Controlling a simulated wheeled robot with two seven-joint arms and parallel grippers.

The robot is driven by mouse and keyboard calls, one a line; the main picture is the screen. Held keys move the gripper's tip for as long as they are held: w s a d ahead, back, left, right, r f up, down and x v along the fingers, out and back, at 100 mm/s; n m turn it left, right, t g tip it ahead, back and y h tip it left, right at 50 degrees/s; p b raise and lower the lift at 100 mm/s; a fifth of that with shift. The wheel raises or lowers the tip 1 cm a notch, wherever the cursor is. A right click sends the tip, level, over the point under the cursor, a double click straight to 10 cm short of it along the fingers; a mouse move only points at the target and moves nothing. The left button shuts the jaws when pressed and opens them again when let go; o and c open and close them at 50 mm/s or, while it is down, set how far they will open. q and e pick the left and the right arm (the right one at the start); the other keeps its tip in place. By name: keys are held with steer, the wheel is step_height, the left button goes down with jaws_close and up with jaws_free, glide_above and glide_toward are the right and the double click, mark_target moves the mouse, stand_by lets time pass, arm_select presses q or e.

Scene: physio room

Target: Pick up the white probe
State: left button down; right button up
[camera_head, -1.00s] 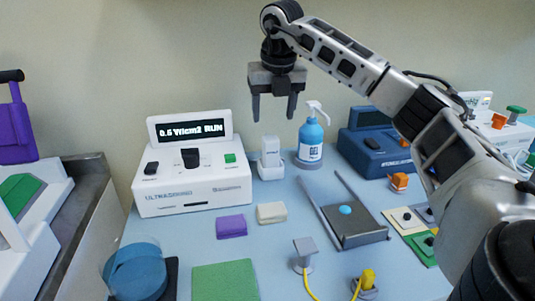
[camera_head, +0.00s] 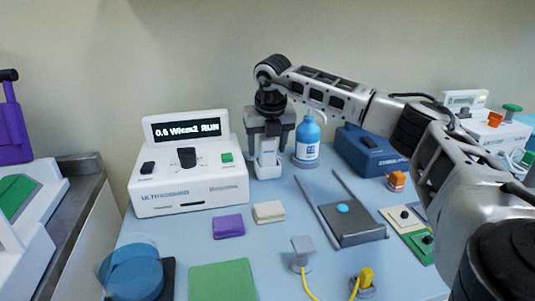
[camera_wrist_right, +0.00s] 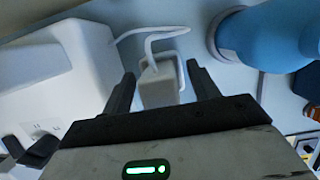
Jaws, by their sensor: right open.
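The white probe (camera_head: 267,147) stands upright in its small white holder (camera_head: 268,170), just right of the white ultrasound unit (camera_head: 188,185). My right gripper (camera_head: 268,153) points down over the probe, with its fingers on either side of it and open. In the right wrist view the probe (camera_wrist_right: 157,90) lies between the two spread fingertips of the gripper (camera_wrist_right: 161,82), with a white cable beyond it. The gripper partly hides the probe's upper part in the head view. My left gripper is not in view.
A blue pump bottle (camera_head: 307,142) stands close to the right of the gripper. A blue case (camera_head: 370,150) is farther right. A purple block (camera_head: 228,226) and a cream block (camera_head: 268,211) lie in front. A grey tray (camera_head: 355,232) lies at front right.

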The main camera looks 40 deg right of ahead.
steer(key=c, duration=1.1)
steer(key=shift+o, duration=0.2)
steer(key=shift+r, duration=0.15)
